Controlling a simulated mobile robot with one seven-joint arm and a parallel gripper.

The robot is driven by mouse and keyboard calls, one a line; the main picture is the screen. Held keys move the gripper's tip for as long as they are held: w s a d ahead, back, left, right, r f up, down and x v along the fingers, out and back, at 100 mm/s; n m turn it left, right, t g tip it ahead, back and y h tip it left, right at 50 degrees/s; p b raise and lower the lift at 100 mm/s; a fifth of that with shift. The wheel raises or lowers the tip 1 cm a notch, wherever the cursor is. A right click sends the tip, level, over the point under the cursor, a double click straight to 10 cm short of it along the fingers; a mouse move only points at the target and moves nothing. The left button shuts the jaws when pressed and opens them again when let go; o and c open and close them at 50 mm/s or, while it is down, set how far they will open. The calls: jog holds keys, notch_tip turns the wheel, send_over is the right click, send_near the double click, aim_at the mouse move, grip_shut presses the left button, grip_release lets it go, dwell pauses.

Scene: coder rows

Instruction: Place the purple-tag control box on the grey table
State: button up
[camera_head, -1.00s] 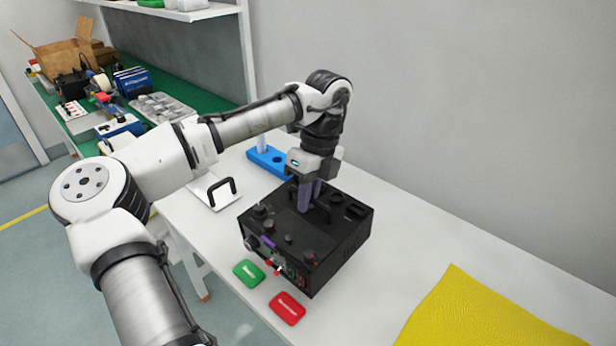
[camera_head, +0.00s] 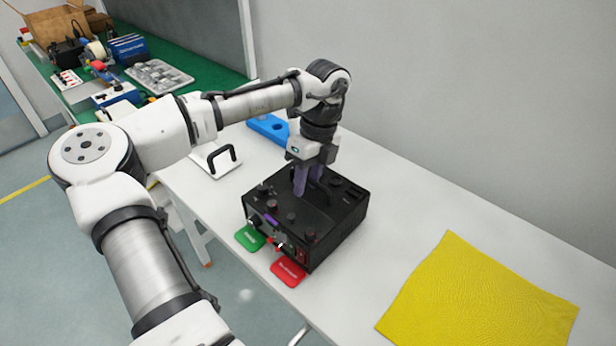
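The black control box (camera_head: 335,222) has knobs on its top, a small purple tag (camera_head: 271,223) near its front edge and a red switch on its front. It is upright over the light table (camera_head: 420,205), near the front edge. I cannot tell whether its underside touches the table. My gripper (camera_head: 308,186) points down at the top of the box. Its purple fingers appear shut on the box's dark top handle, which they partly hide.
A green label (camera_head: 248,239) and a red label (camera_head: 289,273) lie at the box's front, partly covered by it. A yellow cloth (camera_head: 480,300) lies right. A white panel with a black handle (camera_head: 213,161) and a blue holder (camera_head: 268,128) are behind left. Clear table lies right of the box.

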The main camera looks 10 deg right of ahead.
jog(key=shift+r, duration=0.15)
jog(key=v, duration=1.2)
